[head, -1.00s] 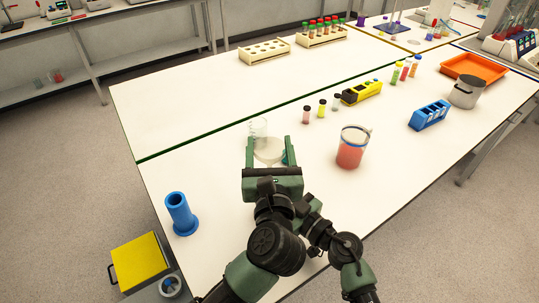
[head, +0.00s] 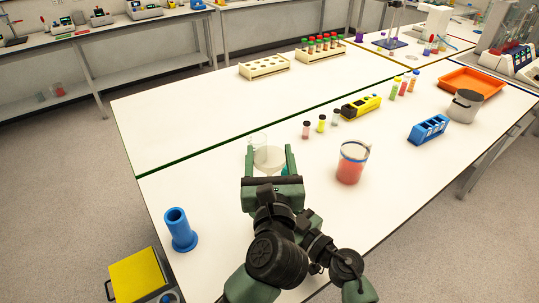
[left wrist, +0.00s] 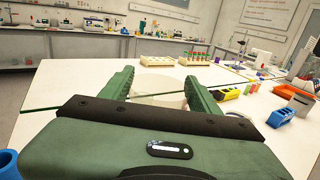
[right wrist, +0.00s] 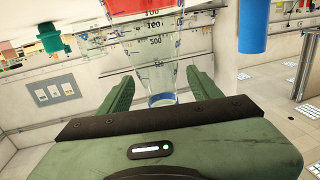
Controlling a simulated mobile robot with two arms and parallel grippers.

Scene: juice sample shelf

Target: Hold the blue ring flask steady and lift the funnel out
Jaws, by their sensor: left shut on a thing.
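My left gripper (head: 270,152) is shut on a pale, round, bowl-like piece, which looks like the funnel (head: 267,160); its pale rim also shows between the fingers in the left wrist view (left wrist: 158,101). A clear vessel wall rises just behind it. A clear vessel with red liquid and a blue ring, which looks like the blue ring flask (head: 352,163), stands upright to the right. In the right wrist view, a graduated clear vessel with a blue ring (right wrist: 163,98) shows upside down between the spread fingers of my right gripper (right wrist: 160,82); contact is not visible.
A blue cylinder (head: 180,230) stands near the left table edge. Several small vials, a yellow rack (head: 360,107), a blue rack (head: 428,129), a metal pot (head: 465,106) and an orange tray (head: 473,80) lie to the right. Two vial racks stand at the back. The table's far left is clear.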

